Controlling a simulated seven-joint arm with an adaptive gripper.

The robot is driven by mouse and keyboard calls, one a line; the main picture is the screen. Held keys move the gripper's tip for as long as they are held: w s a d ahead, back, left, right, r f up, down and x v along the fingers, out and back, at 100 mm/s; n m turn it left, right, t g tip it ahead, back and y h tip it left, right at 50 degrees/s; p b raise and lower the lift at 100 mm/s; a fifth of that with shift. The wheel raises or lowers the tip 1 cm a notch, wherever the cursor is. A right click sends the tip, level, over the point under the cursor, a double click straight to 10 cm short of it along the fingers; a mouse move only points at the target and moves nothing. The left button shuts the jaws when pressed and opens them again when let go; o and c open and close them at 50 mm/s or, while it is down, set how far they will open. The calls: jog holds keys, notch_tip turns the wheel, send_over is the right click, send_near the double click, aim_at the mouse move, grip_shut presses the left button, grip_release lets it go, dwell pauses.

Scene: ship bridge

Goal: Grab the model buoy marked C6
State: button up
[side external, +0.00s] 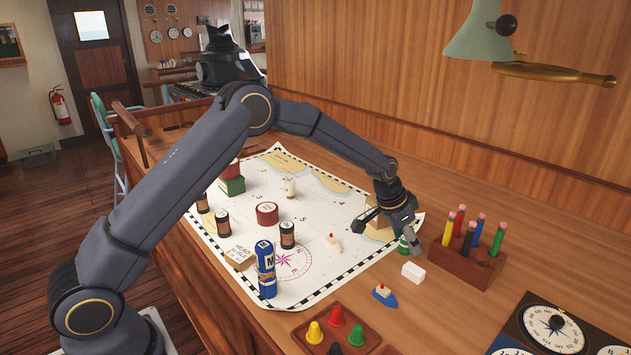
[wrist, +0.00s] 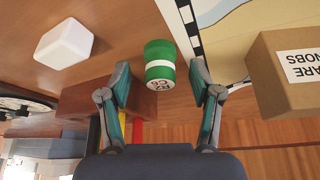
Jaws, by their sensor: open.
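A short green cylinder with a white band, the model buoy (wrist: 160,52), stands between my finger pads in the wrist view. Its end face carries small, partly blurred lettering that looks like C6. In the side view the buoy (side external: 404,245) shows as a small green piece under my gripper (side external: 394,230), largely covered by it. My gripper (wrist: 160,82) is open, with one finger on each side of the buoy and a visible gap on both sides.
A brown cardboard box (wrist: 288,72) stands close on one side of the buoy. A white block (wrist: 65,42) lies on the other side. A wooden pencil rack (side external: 462,268) and a blue toy boat (side external: 385,296) are near. A chart (side external: 345,262) bears several cans.

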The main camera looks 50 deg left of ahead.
jog(key=shift+w+f, duration=0.1)
jog(key=shift+f, duration=0.1)
jog(key=c, duration=1)
jog(key=shift+o, duration=0.2)
jog(key=shift+r, duration=0.1)
